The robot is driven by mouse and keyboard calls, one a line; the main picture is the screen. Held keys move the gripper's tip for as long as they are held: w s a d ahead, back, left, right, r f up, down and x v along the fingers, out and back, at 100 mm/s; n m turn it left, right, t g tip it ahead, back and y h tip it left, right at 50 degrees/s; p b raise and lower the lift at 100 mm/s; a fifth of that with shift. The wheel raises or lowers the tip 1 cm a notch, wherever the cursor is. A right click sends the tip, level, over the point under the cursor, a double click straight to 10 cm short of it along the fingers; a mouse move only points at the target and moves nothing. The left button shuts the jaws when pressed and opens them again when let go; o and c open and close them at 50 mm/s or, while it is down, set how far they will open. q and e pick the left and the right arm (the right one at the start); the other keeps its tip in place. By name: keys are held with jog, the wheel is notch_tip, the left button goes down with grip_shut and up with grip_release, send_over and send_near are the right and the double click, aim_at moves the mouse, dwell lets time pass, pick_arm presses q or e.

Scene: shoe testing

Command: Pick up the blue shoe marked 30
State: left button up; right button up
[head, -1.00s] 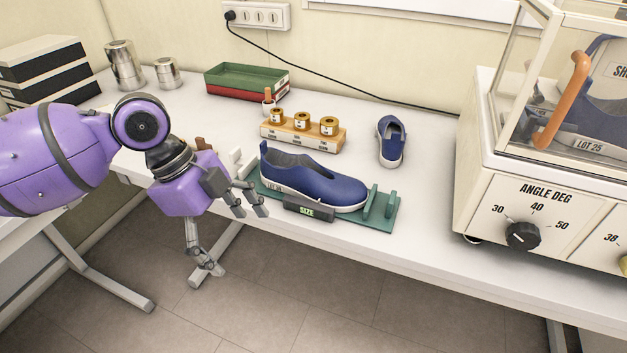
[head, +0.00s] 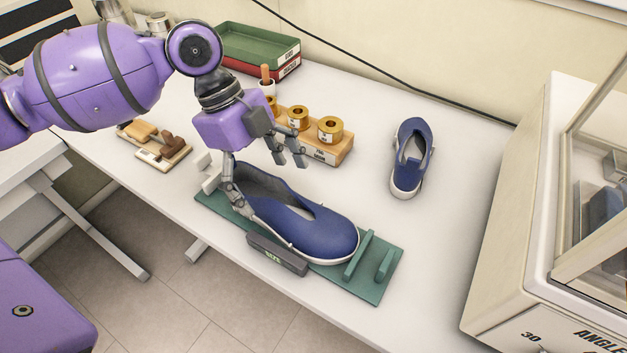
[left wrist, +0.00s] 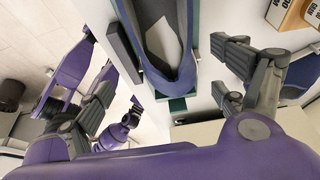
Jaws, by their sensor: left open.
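A large blue shoe (head: 310,228) with a white sole lies on a green sizing board (head: 375,290), its toe toward the right. A smaller blue shoe (head: 411,150) stands farther back on the bench. I cannot read a 30 on either shoe. My left gripper (head: 262,178) is open over the heel end of the large shoe, one finger on the near side and one on the far side. In the left wrist view the large shoe (left wrist: 170,68) shows between the spread fingers of the left gripper (left wrist: 165,88); contact is unclear. My right gripper is not in view.
A dark SIZE block (head: 277,254) sits at the board's front edge. A wooden rack with brass weights (head: 330,130) is close behind the left gripper. Green and red trays (head: 258,48) stand at the back. A white testing machine (head: 535,210) stands at right; the bench before it is clear.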

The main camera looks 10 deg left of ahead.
aim_at(288, 209)
pick_arm(q)
jog(key=shift+w+d+f, duration=0.15)
jog(key=shift+w, duration=0.05)
jog(key=shift+w+d+f, duration=0.1)
jog(key=shift+d+f, duration=0.05)
jog(key=shift+f, duration=0.15)
jog(key=x, duration=0.7)
jog(key=shift+r, duration=0.1)
jog(key=c, duration=1.5)
